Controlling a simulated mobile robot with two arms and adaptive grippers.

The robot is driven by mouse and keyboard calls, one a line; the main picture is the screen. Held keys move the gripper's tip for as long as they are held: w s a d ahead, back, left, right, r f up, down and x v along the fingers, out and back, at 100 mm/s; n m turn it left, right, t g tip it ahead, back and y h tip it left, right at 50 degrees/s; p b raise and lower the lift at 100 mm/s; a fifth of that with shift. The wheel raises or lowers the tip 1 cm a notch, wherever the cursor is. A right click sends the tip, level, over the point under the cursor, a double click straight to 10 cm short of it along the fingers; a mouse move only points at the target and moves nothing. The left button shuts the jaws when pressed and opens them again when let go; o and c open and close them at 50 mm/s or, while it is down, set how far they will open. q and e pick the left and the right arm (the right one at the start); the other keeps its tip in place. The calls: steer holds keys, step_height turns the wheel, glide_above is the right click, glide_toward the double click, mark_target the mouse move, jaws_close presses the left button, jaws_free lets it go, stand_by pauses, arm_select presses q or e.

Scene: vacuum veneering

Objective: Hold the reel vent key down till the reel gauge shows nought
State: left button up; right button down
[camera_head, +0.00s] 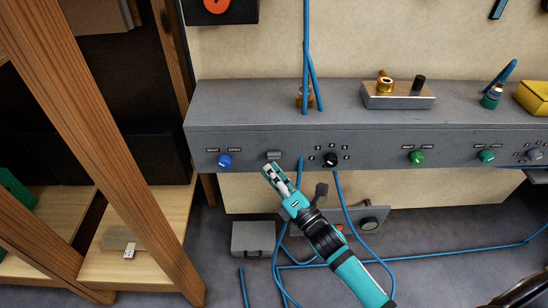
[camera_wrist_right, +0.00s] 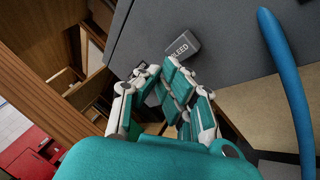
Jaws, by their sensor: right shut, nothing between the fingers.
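A small grey key (camera_head: 274,155) sits on the front face of the grey console, between the blue knob and the black selector. In the right wrist view the key (camera_wrist_right: 183,47) is lettered "BLEED". My right gripper (camera_head: 267,168) is shut and empty, its fingertips just below the key. I cannot tell whether they touch it. In the right wrist view the closed fingers (camera_wrist_right: 172,82) point up towards the key's lower edge. A round dial (camera_head: 370,224) on a low grey unit may be the gauge; its reading is too small to tell. My left gripper is out of view.
The console (camera_head: 250,107) carries a blue knob (camera_head: 224,161), a black selector (camera_head: 330,159) and green knobs (camera_head: 417,157). Blue hoses (camera_head: 341,200) hang close to my right arm. A wooden frame (camera_head: 105,150) stands at left. A grey box (camera_head: 253,238) lies below.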

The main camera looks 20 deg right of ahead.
steer(key=shift+w, duration=0.1)
steer(key=shift+w+d, duration=0.1)
steer(key=shift+w, duration=0.2)
steer(key=shift+w+d, duration=0.15)
steer(key=shift+w, duration=0.3)
stand_by(5.3)
stand_by(0.8)
stand_by(1.0)
